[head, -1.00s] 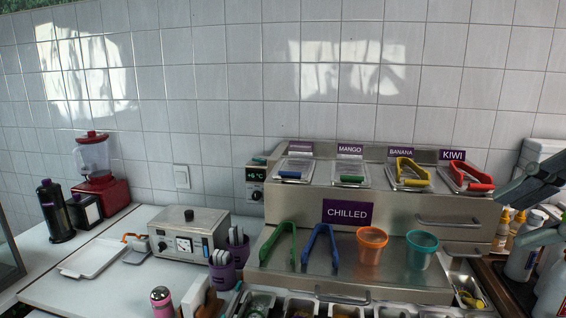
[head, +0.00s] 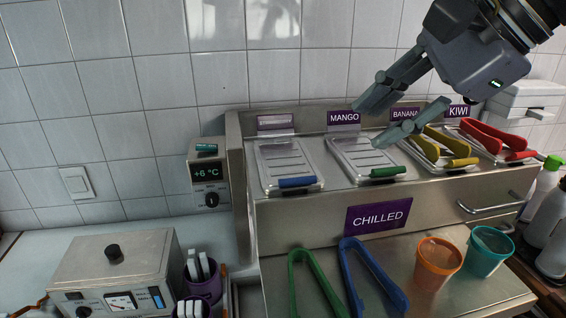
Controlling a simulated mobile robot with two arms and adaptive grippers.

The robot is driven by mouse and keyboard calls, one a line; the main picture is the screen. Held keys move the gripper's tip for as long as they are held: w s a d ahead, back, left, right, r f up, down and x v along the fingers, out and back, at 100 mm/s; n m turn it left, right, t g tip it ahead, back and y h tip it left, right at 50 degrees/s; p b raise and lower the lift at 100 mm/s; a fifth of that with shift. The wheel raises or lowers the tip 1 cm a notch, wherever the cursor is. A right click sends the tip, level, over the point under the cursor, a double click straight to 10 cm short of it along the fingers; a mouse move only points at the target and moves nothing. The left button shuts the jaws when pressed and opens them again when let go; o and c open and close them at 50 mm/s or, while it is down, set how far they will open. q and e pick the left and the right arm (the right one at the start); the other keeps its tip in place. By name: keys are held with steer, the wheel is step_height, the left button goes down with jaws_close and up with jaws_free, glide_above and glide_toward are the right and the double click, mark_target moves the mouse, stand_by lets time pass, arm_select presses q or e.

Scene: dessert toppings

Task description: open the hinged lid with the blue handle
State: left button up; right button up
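The lid with the blue handle (head: 286,159) is the leftmost of several lids on top of the chilled unit. It is clear with a metal frame and looks closed. Its blue handle (head: 297,182) is at the front edge. My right gripper (head: 378,122) comes in from the upper right, with its fingers apart and nothing between them. It is above the mango lid (head: 362,156) with the green handle (head: 387,172), to the right of the blue-handled lid. My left gripper is not in view.
Yellow tongs (head: 436,147) and red tongs (head: 497,138) lie on the lids to the right. Green tongs (head: 316,282), blue tongs (head: 372,275), an orange cup (head: 435,264) and a teal cup (head: 487,252) are on the lower steel shelf. A temperature display (head: 208,172) stands left of the unit.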

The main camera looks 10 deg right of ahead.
mark_target(308, 179)
steer(key=p+x, duration=0.3)
steer(key=x, duration=1.2)
steer(key=shift+f, duration=0.45)
steer(key=shift+w+a+f, duration=0.15)
steer(key=shift+w+f, duration=0.05)
steer(key=shift+f, duration=0.05)
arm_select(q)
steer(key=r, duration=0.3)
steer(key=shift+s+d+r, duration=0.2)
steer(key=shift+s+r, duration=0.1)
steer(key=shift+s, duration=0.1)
arm_select(e)
steer(key=shift+w+f, duration=0.1)
steer(key=shift+f, duration=0.05)
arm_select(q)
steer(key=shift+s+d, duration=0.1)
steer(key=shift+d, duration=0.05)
arm_select(e)
jaws_close()
